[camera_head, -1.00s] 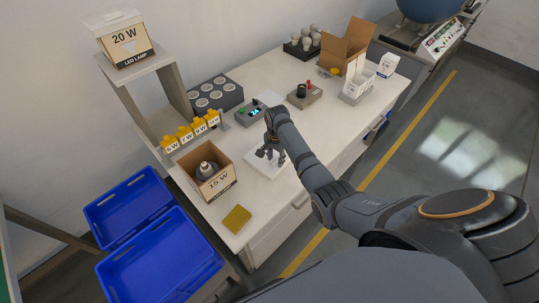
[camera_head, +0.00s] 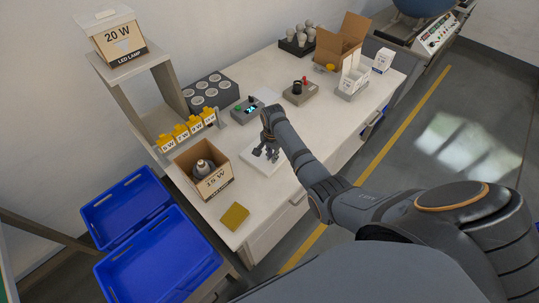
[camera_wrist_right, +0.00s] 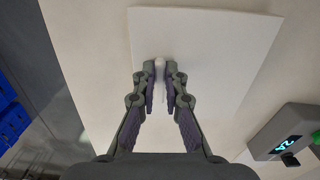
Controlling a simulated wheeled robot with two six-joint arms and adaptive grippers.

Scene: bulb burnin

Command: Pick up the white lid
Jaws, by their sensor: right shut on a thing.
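The white lid (camera_head: 254,163) is a flat, square plate on the white table, near its front edge. It fills the upper middle of the right wrist view (camera_wrist_right: 225,40), with a small pale knob (camera_wrist_right: 160,62) standing on it. My right gripper (camera_head: 266,153) is over the lid and points down. In the right wrist view its fingertips (camera_wrist_right: 160,73) are shut on the knob from both sides. I cannot tell whether the lid touches the table or is slightly raised. My left gripper is not in view.
An open 15 W carton (camera_head: 214,186) with a bulb stands left of the lid, and a yellow pad (camera_head: 234,216) lies in front. A grey meter (camera_head: 247,111) sits behind. Blue bins (camera_head: 158,262) are at left. A 20 W box (camera_head: 118,44) stands on a shelf.

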